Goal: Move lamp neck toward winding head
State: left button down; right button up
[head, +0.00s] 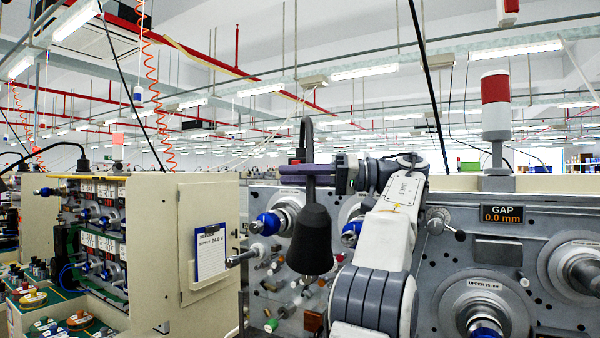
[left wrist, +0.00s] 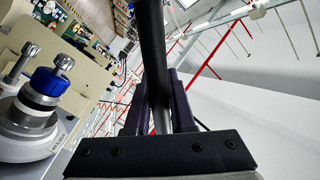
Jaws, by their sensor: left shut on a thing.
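A black lamp with a cone-shaped shade (head: 312,240) hangs on a thin dark neck (head: 307,135) in the middle of the head view. My left gripper (head: 300,170) comes in from the right side of the lamp and is shut on the neck just above the shade. In the left wrist view the neck (left wrist: 154,50) runs between the two dark fingers (left wrist: 160,105). Behind the shade is a grey machine front with blue-collared spindles (head: 270,223); one blue-collared spindle (left wrist: 48,83) shows large in the left wrist view, apart from the neck. My right gripper is not in view.
A beige cabinet (head: 208,250) with a clipboard stands to the left. The grey machine panel (head: 450,255) at right carries large rollers and a gap display (head: 502,214). A red-and-white signal tower (head: 496,115) stands on top. Coiled orange hoses hang at upper left.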

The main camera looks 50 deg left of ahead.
pick_arm(q)
jog(key=shift+w+d, duration=0.15)
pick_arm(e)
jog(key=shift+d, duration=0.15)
pick_arm(q)
jog(key=c, duration=0.8)
grip_release()
jog(key=shift+o, duration=0.2)
